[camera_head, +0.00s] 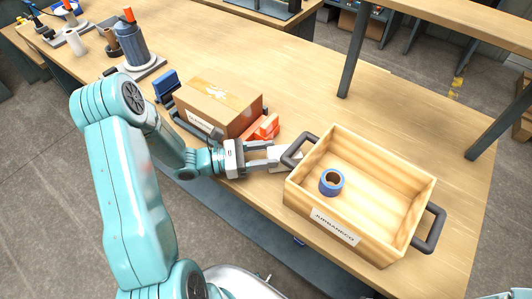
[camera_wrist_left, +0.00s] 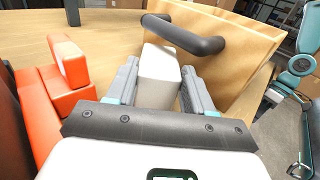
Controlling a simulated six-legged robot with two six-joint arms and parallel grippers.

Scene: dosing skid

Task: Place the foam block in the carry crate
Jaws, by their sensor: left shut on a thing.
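The foam block (camera_wrist_left: 159,62) is a pale, off-white block held between the fingers of my left gripper (camera_wrist_left: 158,88). In the head view, the left gripper (camera_head: 276,158) is shut on the foam block (camera_head: 292,153), just left of the carry crate. The carry crate (camera_head: 404,222) is an open wooden box with dark handles and a white label. The block is outside the crate, close to its left handle (camera_head: 299,149); I cannot tell whether they touch. In the left wrist view, the crate wall (camera_wrist_left: 222,58) stands just beyond the block. My right gripper is not seen.
A blue tape roll (camera_head: 331,183) lies inside the crate, with bare floor around it. A cardboard box (camera_head: 217,103) and orange pieces (camera_head: 263,128) are behind the left gripper. A shelf post (camera_head: 356,50) stands behind the crate.

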